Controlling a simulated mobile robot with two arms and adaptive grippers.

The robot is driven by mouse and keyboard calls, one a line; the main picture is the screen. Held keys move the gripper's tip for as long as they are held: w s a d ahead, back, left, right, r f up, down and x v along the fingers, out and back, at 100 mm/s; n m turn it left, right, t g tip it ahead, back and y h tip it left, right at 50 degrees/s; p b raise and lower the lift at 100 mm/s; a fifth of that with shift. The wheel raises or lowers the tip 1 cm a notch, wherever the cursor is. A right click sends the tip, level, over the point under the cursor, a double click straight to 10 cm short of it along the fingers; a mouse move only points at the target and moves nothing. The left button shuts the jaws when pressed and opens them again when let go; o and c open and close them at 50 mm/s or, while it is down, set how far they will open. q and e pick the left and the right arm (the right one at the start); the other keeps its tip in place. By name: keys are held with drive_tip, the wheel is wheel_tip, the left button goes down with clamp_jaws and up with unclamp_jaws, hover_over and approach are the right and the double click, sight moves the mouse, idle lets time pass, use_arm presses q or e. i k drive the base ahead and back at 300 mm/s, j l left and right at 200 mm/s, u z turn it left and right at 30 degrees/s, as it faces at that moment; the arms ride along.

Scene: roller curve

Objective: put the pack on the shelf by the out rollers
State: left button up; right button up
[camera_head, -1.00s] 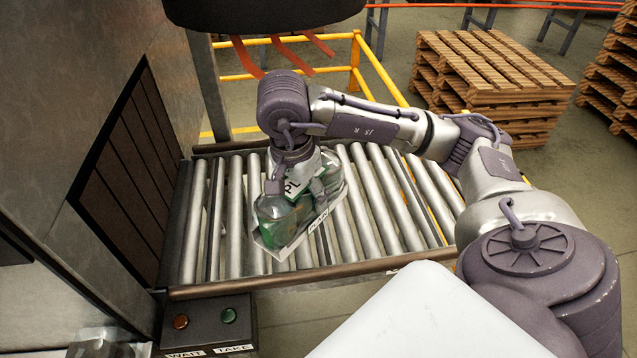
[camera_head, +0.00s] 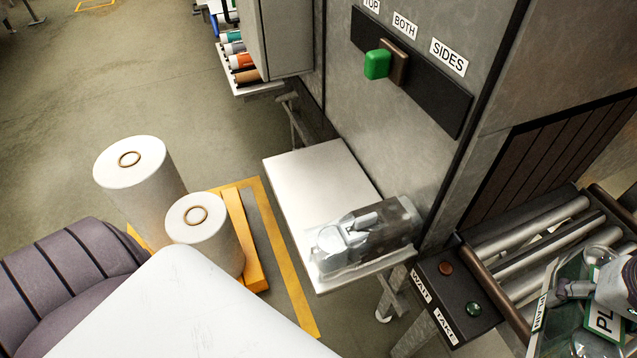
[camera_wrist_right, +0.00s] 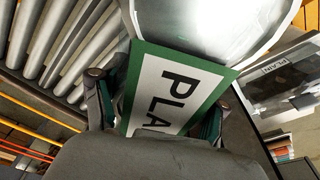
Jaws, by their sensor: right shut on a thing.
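The pack (camera_head: 603,318), clear-wrapped with a green-bordered white label, is at the right edge of the head view, partly cut off. My right gripper (camera_head: 588,290) is shut on it above the rollers. In the right wrist view the label (camera_wrist_right: 175,90) lies between the fingers of this gripper (camera_wrist_right: 155,105). The pale metal shelf (camera_head: 305,180) stands left of the WAIT/TAKE box in the head view, apart from the pack. Another clear-wrapped pack (camera_head: 360,240) lies on its near right part. My left gripper is not in view.
The out rollers (camera_head: 535,235) run along the right. The WAIT/TAKE button box (camera_head: 447,295) stands between rollers and shelf. The machine wall (camera_head: 395,125) rises behind the shelf. White rolls (camera_head: 140,185) stand to the left. The shelf's far left part is bare.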

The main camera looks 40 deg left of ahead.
sight(324, 184)
drive_tip(key=k+j+u, duration=0.1)
drive_tip(key=j, duration=0.2)
drive_tip(key=k+j, duration=0.15)
drive_tip(key=j, duration=0.15)
drive_tip(key=k+j+u, duration=0.15)
drive_tip(key=j, duration=0.15)
drive_tip(key=i+j+u, duration=0.1)
drive_tip(key=i+j, duration=0.15)
drive_tip(key=j, duration=0.2)
drive_tip(key=i+j+u, duration=0.1)
drive_tip(key=i+j, duration=0.15)
drive_tip(key=j, duration=0.2)
drive_tip(key=i+j+u, duration=0.1)
drive_tip(key=i+j, duration=0.2)
drive_tip(key=j, duration=0.1)
